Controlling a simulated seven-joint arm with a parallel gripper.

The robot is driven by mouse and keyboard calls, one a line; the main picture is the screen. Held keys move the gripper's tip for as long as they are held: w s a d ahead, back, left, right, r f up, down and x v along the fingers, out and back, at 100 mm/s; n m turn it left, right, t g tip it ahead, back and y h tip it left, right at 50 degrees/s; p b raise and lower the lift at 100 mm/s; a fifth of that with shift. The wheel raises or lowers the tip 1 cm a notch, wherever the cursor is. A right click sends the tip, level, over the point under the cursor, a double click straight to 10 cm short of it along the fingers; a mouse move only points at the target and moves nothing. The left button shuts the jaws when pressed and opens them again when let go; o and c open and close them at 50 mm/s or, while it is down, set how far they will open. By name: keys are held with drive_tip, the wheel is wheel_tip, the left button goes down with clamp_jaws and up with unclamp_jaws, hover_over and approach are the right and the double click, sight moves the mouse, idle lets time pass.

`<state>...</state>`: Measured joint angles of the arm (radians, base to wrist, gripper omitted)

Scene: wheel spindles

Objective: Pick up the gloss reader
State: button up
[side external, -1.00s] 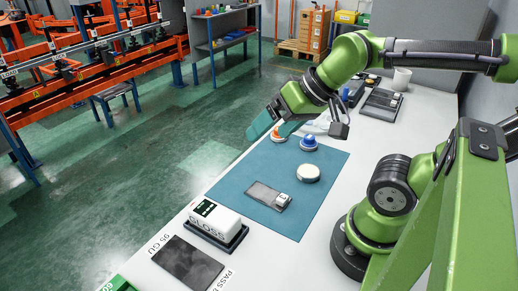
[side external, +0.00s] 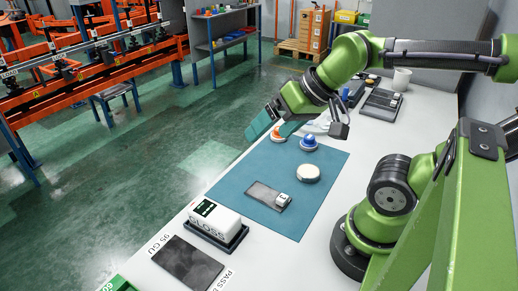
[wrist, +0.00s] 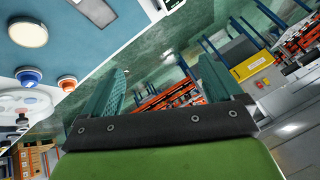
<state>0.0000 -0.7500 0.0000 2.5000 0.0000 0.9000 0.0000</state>
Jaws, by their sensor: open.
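The gloss reader (side external: 214,218) is a white block with a dark display on top and "GLOSS" on its side. It sits on a dark base tray (side external: 240,240) at the near left of the bench. In the wrist view only a small white part at the top edge may be it; I cannot tell. My gripper (side external: 270,125) is up over the far left edge of the blue mat, well away from the reader. In the wrist view its two teal fingers (wrist: 165,85) are apart with nothing between them.
The blue mat (side external: 320,195) holds a dark plate with a small silver block (side external: 282,200), a cream round pad (side external: 307,173), and blue (side external: 309,143) and orange (side external: 278,136) knobs. A dark panel (side external: 187,263) lies near the reader. A keyboard-like device (side external: 382,102) and cup (side external: 402,78) stand at the back.

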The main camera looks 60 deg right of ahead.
drive_tip(key=n+g+h, duration=0.2)
drive_tip(key=n+g, duration=0.2)
drive_tip(key=g, duration=0.3)
hover_over(216, 214)
wheel_tip(216, 214, down, 5)
drive_tip(key=f, duration=1.1)
drive_tip(key=shift+s+d+f, duration=0.15)
drive_tip(key=shift+s+d, duration=0.05)
drive_tip(key=shift+s, duration=0.2)
drive_tip(key=shift+w+a+f, duration=0.1)
drive_tip(key=shift+w+f, duration=0.05)
drive_tip(key=shift+f, duration=1.2)
drive_tip(key=shift+w+a+f, duration=0.1)
drive_tip(key=shift+w+f, duration=0.05)
drive_tip(key=shift+f, duration=1.2)
drive_tip(key=c, duration=1.4)
